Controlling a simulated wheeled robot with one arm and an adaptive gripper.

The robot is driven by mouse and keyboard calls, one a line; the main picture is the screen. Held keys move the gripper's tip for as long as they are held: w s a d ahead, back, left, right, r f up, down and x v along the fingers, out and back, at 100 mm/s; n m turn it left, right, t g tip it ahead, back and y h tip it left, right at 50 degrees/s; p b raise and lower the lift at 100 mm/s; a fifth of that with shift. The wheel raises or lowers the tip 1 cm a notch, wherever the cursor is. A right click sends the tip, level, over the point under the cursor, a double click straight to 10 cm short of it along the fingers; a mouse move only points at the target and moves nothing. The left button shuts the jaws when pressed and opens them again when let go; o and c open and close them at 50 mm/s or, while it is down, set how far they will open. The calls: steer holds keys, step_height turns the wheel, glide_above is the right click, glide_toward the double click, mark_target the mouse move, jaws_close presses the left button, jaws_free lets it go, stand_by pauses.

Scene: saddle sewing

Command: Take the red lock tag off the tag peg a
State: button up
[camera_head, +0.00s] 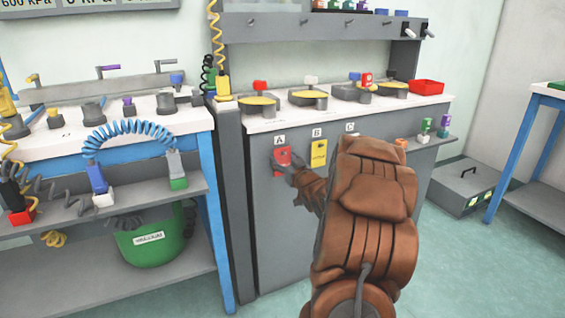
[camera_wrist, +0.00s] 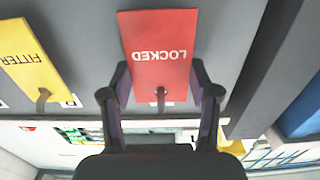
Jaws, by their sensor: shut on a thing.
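The red lock tag (camera_head: 281,156), marked LOCKED, is under the letter A label (camera_head: 279,140) on the grey cabinet front. In the wrist view the red lock tag (camera_wrist: 158,45) appears upside down, with tag peg a (camera_wrist: 161,97) at its slotted end. My gripper (camera_wrist: 160,78) is shut on the tag, one finger at each side edge near the peg. The peg still shows in the slot. In the head view my gripper (camera_head: 290,166) partly hides the tag's lower right.
A yellow tag (camera_head: 318,153) hangs under label B (camera_head: 317,132) close to the right. My arm hides the place under label C (camera_head: 350,127). A counter (camera_head: 262,125) with several round yellow-topped fixtures lies above. A shelf with a green bucket (camera_head: 150,245) stands left.

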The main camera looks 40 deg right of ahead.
steer(key=shift+s+r, duration=0.15)
stand_by(0.3)
steer(key=shift+s+a+r, duration=0.1)
steer(key=shift+s+a, duration=0.1)
steer(key=shift+s, duration=0.2)
steer(key=shift+p, duration=0.3)
steer(key=shift+s+a+r, duration=0.15)
steer(key=shift+s, duration=0.3)
steer(key=shift+s+a+r, duration=0.1)
steer(key=shift+s+a, duration=0.05)
steer(key=shift+s, duration=0.25)
steer(key=shift+s, duration=0.1)
steer(key=p+v, duration=0.1)
steer(key=v, duration=0.5)
stand_by(0.9)
steer(key=shift+a+r, duration=0.1)
